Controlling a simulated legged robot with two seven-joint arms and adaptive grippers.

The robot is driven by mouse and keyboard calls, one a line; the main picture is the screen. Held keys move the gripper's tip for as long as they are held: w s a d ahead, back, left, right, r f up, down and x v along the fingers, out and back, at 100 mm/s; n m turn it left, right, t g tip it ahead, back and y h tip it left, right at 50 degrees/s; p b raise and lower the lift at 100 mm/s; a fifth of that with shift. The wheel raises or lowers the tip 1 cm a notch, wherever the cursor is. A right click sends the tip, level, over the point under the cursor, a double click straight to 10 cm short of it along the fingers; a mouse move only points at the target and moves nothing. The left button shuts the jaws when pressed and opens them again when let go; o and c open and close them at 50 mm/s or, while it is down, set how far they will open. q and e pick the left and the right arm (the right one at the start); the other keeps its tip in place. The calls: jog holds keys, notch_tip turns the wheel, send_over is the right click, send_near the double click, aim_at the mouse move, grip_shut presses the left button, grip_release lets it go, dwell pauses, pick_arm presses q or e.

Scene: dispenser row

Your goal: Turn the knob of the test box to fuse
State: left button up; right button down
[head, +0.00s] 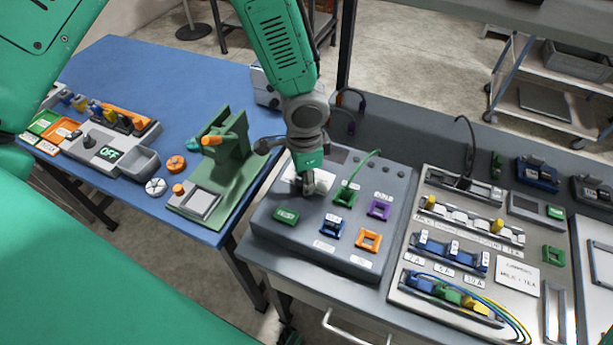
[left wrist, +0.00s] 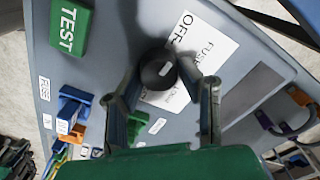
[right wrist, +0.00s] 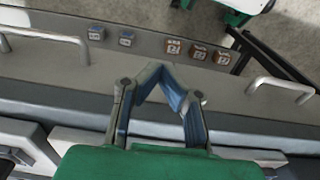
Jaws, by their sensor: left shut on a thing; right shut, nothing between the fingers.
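The test box (head: 285,232) is a grey sloped panel on the right-hand bench. Its round black knob (left wrist: 156,72) shows in the left wrist view, with a short white mark on top. A white label (left wrist: 205,48) beside the knob reads OFF and FUSE, with more words partly hidden. I cannot tell which word the mark points to. My left gripper (head: 308,188) reaches down onto the box's upper left and is shut on the knob. My right gripper (right wrist: 168,80) is shut and empty in the right wrist view, above a grey bench front; the head view does not show it.
A green TEST button (head: 285,216) and green, purple, blue and orange sockets sit near the knob. A green cable (head: 362,168) rises from one socket. A panel of fuses and wires (head: 398,282) lies to the right. A blue table (head: 120,75) with a green press stands left.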

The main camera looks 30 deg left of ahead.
pick_arm(q)
jog(key=m, duration=0.3)
jog(key=shift+s+a+f+m, duration=0.1)
jog(key=shift+s+m, duration=0.1)
jog(key=shift+m, duration=0.2)
jog(key=shift+a+m, duration=0.1)
jog(key=shift+m, duration=1.8)
